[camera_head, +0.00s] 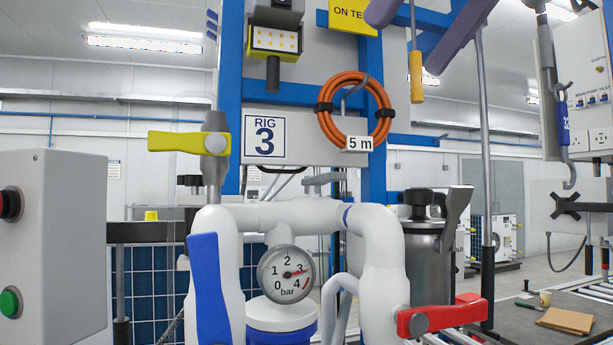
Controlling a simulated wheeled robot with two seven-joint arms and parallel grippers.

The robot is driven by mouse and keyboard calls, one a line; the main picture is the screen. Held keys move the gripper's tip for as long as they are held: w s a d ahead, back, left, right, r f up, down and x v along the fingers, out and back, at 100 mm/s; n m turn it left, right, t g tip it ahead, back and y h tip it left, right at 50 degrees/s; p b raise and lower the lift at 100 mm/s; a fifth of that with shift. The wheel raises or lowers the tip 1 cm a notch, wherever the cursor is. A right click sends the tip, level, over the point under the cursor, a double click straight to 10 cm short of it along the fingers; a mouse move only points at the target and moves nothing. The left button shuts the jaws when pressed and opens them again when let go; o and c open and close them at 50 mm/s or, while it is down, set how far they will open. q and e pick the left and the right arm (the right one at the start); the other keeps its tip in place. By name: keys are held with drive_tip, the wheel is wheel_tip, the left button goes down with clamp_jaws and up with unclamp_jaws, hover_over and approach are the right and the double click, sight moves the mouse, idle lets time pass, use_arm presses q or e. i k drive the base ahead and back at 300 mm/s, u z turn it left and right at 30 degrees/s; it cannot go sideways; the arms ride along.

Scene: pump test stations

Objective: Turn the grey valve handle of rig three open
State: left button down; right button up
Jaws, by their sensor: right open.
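Rig three carries a "RIG 3" sign (265,136) above white pipework (290,213). My left gripper is out of view.
A pressure gauge (287,273) hangs below the pipe. An orange hose coil (325,110) and a yellow-handled tool (416,76) hang above. A control box (55,245) stands left.

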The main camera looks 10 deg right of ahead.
sight(312, 184)
drive_tip(key=k, duration=1)
